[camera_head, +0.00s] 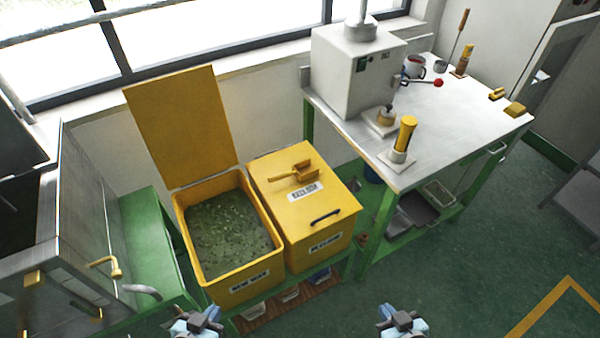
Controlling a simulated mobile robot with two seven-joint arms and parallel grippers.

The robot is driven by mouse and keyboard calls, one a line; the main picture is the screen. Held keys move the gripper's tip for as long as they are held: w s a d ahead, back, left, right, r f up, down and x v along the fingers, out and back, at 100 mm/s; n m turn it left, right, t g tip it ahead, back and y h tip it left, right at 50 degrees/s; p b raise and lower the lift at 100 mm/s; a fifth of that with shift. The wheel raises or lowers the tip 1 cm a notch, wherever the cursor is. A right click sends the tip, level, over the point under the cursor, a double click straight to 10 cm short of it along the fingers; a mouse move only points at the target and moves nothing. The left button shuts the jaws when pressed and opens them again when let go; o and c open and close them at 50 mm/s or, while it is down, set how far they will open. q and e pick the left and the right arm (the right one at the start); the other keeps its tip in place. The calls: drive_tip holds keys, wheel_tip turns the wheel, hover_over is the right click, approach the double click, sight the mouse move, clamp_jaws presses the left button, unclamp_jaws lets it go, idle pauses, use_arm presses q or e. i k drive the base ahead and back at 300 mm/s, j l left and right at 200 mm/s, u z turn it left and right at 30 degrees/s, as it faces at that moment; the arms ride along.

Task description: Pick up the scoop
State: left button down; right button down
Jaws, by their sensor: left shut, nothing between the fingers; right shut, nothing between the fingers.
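The yellow scoop (296,172) lies on the closed yellow lid of the right-hand bin (275,218), its handle end towards the right. My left gripper (205,314) is at the bottom of the view, below the open bin, shut and empty. My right gripper (394,314) is at the bottom right of centre, shut and empty. Both grippers are well apart from the scoop, on the near side of the bins.
The open bin (262,291) labelled "NEW WAX" holds green flakes; its lid (182,126) stands raised behind. A metal worktable (455,118) carries a white machine (350,75) and tools. A metal cabinet (85,215) stands left.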

sight(304, 171)
drive_tip(key=u, duration=2)
drive_tip(key=z, duration=2)
drive_tip(key=i+u, duration=0.2)
drive_tip(key=u, duration=0.15)
drive_tip(key=i+l+u, duration=0.15)
drive_tip(key=u, duration=0.2)
drive_tip(key=i+l+u, duration=0.2)
drive_tip(key=u, duration=0.15)
drive_tip(key=i, duration=0.1)
